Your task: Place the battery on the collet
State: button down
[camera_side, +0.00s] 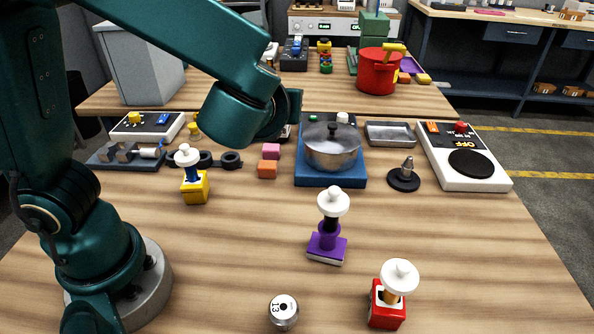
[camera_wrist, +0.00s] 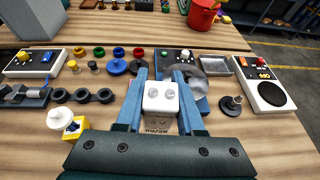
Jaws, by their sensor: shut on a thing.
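The battery (camera_wrist: 158,122) is a white block with two round grey terminals on top and dark lettering on its near face. It shows in the wrist view between the blue fingers of my gripper (camera_wrist: 161,82), which is shut on it. In the side view my arm hides the gripper and most or all of the battery. The collet (camera_side: 283,312) appears to be the short metal cylinder marked 13, with a hole in its top. It stands upright at the front edge of the side view, well away from my gripper. I do not see it in the wrist view.
White-knobbed stamps on yellow (camera_side: 195,187), purple (camera_side: 327,243) and red (camera_side: 386,306) bases stand on the wooden table. A metal pot (camera_side: 331,148) sits on a blue base, near a dark cone-topped disc (camera_side: 404,179) and a white switch panel (camera_side: 465,160). Bare wood surrounds the collet.

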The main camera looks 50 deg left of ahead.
jog(key=s+a+f+n+g, duration=0.1)
jog(key=s+f+n+g, duration=0.3)
jog(key=s+n+g, duration=0.5)
jog(key=s+a+f+n+g, duration=0.1)
jog(key=s+f+n+g, duration=0.2)
jog(key=s+n+g, duration=0.65)
jog(key=d+r+n+g+h, duration=0.2)
jog(key=d+n+g+h, duration=0.4)
jog(key=n+h, duration=0.65)
jog(key=w+d+r+n+t+h, duration=0.5)
jog(key=w+r+n+t+h, duration=0.3)
jog(key=n, duration=0.3)
jog(key=t, duration=0.1)
send_over(290, 313)
jog(key=s+d, duration=0.1)
notch_tip(290, 313, down, 12)
jog(key=shift+h, duration=0.25)
jog(key=shift+s+d+f, duration=0.1)
jog(key=shift+d+f, duration=0.05)
jog(key=shift+f, duration=0.95)
jog(key=shift+d+f, duration=0.1)
jog(key=shift+f, duration=0.95)
